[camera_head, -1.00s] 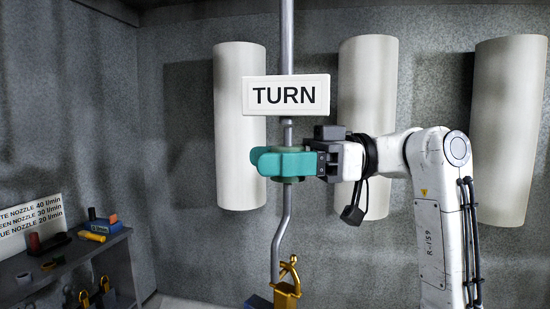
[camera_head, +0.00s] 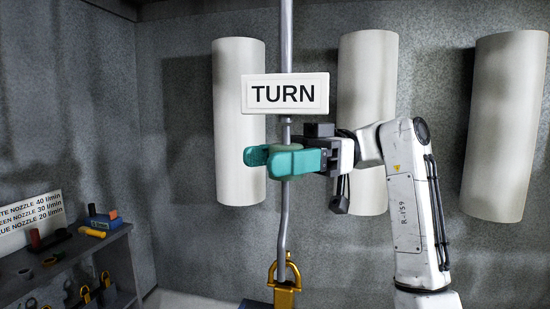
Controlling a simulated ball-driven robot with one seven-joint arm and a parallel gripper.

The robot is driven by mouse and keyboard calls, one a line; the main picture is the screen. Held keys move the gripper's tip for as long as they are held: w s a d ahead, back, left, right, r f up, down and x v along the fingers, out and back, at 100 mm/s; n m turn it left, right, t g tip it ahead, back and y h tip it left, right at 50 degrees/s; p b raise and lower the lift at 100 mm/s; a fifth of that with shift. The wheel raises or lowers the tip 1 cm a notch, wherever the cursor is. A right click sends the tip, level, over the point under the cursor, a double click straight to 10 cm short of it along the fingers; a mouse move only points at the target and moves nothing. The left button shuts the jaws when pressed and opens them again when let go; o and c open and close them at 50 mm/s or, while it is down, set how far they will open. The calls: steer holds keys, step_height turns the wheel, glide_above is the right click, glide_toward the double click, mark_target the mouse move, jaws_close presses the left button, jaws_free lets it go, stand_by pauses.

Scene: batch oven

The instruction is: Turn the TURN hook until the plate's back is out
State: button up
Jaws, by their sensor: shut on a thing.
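The TURN hook (camera_head: 285,220) is a grey metal rod hanging from above, with a white TURN sign (camera_head: 285,94) in front of its upper part. My gripper (camera_head: 284,160), with teal fingers, is shut on the rod just below the sign, coming in from the right. The fingers hide the gripped part. Below them the rod runs down, nearly straight in this view, to a gold clasp (camera_head: 284,282) at the bottom edge. A dark blue-grey piece (camera_head: 253,304) shows beside the clasp, cut off by the frame. I cannot tell whether it is the plate; the plate's back is not clearly seen.
Several white cylinders (camera_head: 238,120) stand along the grey back wall. At left is a dark shelf (camera_head: 120,265) with nozzles, gold clasps and a nozzle flow sign (camera_head: 30,222). The space around the rod's lower part is clear.

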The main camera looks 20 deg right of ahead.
steer(key=o, duration=0.9)
steer(key=shift+o, duration=0.2)
steer(key=shift+d, duration=0.15)
steer(key=w+d+b, duration=0.2)
steer(key=d, duration=0.8)
steer(key=shift+d, duration=0.2)
steer(key=shift+d, duration=0.1)
